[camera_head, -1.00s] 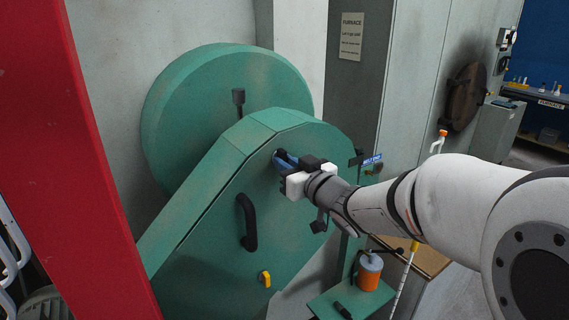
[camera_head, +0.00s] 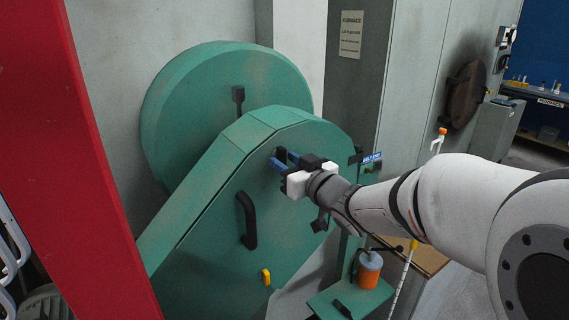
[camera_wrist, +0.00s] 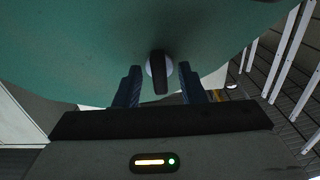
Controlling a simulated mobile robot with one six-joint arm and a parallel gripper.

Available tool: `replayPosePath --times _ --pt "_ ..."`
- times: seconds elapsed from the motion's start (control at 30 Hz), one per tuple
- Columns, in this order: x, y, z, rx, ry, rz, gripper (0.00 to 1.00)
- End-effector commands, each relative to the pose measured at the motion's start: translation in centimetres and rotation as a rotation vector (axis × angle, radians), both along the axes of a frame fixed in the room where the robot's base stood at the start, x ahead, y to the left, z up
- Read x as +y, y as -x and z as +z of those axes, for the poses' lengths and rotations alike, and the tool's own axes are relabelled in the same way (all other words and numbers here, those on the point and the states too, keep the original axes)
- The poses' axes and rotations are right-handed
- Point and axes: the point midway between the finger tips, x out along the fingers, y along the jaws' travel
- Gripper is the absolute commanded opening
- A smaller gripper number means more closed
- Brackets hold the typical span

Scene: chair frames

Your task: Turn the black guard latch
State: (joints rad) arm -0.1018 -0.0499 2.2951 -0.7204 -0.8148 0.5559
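The black guard latch (camera_wrist: 159,75) shows in the wrist view as a short dark bar on a pale round base, on the green guard (camera_wrist: 90,50). My gripper (camera_wrist: 160,68) is open, with one blue finger on each side of the latch and a visible gap to both. Whether the fingertips reach as deep as the latch is hard to tell. In the head view my gripper (camera_head: 279,160) is at the upper right of the green guard (camera_head: 205,245), and the latch is hidden behind the fingers.
A black handle (camera_head: 248,221) and a yellow knob (camera_head: 265,277) are on the guard's face. A red post (camera_head: 70,150) stands at the left. An orange-and-grey container (camera_head: 369,270) stands on a green shelf (camera_head: 325,303) below my arm. A grey furnace cabinet (camera_head: 358,100) is behind.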

Motion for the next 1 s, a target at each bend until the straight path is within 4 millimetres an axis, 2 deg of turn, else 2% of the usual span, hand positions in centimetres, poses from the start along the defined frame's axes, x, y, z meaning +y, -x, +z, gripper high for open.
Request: replayPosePath --times 0.3,0.5,0.93,1.0 --pt "-2.8 4.0 -0.2 0.0 0.0 -0.004 0.36" --pt "-4.0 5.8 -0.1 0.001 0.001 -0.002 0.36" --pt "-4.2 6.2 -0.1 0.003 -0.001 0.0 0.36" --pt "-4.7 6.0 -0.3 0.012 0.013 -0.035 0.36"
